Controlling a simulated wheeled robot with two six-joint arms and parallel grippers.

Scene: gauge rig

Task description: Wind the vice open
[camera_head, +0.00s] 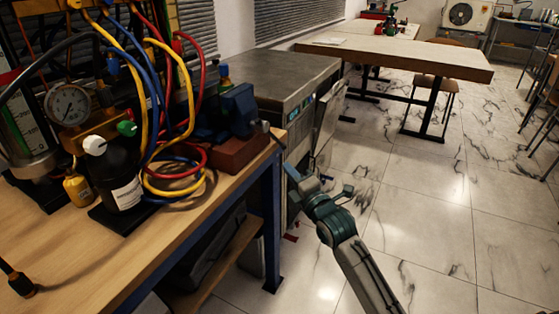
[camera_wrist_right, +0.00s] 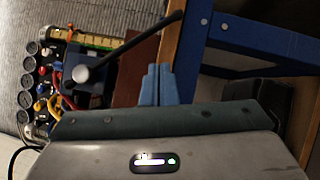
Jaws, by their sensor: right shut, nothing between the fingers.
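A blue vice (camera_head: 238,108) sits on a red-brown block (camera_head: 238,152) at the far right corner of the wooden bench. Its dark handle bar (camera_head: 274,131) points out past the bench edge. In the right wrist view the vice (camera_wrist_right: 85,91) shows with a round grey spindle end and the long dark bar (camera_wrist_right: 130,44) slanting up to the right. My right gripper (camera_head: 293,172) is off the bench's right side, below and apart from the bar. Its pale blue fingers (camera_wrist_right: 158,84) are together and empty. My left gripper is not in view.
The wooden bench (camera_head: 98,262) has a blue leg (camera_head: 271,230) close to my right gripper. Hoses (camera_head: 160,100) and a pressure gauge (camera_head: 68,104) crowd the bench left of the vice. A grey cabinet (camera_head: 285,82) stands behind.

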